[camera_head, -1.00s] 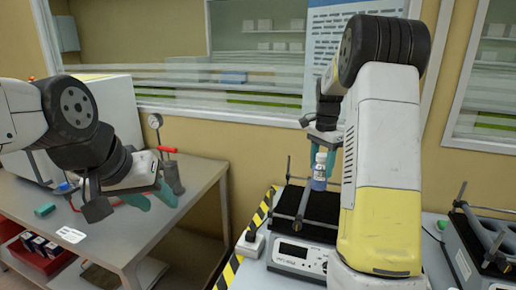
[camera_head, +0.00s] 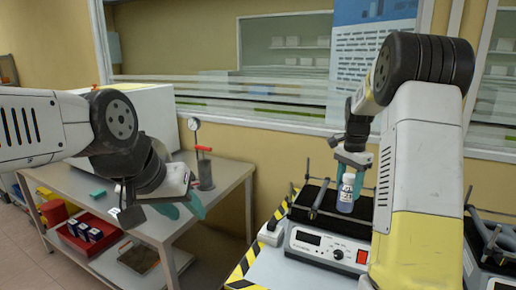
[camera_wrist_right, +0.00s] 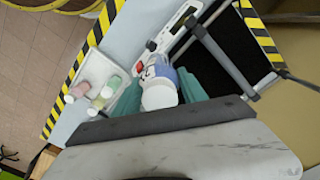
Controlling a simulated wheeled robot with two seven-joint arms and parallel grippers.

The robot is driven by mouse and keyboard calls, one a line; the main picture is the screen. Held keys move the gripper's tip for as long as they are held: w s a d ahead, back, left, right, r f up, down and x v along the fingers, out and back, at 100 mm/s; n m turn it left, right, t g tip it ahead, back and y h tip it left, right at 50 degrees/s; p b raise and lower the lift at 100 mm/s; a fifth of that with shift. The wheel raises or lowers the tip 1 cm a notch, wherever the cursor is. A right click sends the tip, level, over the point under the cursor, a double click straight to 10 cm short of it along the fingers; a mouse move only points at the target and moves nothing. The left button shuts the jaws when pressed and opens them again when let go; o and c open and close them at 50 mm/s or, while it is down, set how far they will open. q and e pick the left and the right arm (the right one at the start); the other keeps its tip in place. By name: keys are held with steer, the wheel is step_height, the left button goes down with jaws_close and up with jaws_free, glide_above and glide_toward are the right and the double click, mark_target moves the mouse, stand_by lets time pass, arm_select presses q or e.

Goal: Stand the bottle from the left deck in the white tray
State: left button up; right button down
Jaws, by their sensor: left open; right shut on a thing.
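The bottle (camera_head: 346,194) is small, with a white cap and label and a blue-grey lower part. In the right wrist view, the bottle (camera_wrist_right: 160,85) sits between the teal fingers of my right gripper (camera_wrist_right: 160,110), cap toward the camera. The white tray (camera_wrist_right: 128,76) shows left of the bottle there, with several capped bottles in it. My left gripper (camera_head: 184,207) is open and empty by the side table.
A second deck (camera_head: 486,250) stands at the right edge of the head view. Metal bars rise around the left deck's black top. The side table (camera_head: 150,222) at the left carries a gauge device (camera_head: 203,168); a red bin (camera_head: 85,240) sits below.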

steer(key=s+a+f+n, duration=0.4)
steer(key=a+f+n, duration=0.2)
steer(key=f, duration=0.2)
steer(key=s+a+f+n, duration=0.3)
steer(key=a+f+n, duration=0.3)
steer(key=f, duration=0.3)
steer(key=shift+s+a, duration=0.35)
steer(key=shift+a, duration=0.25)
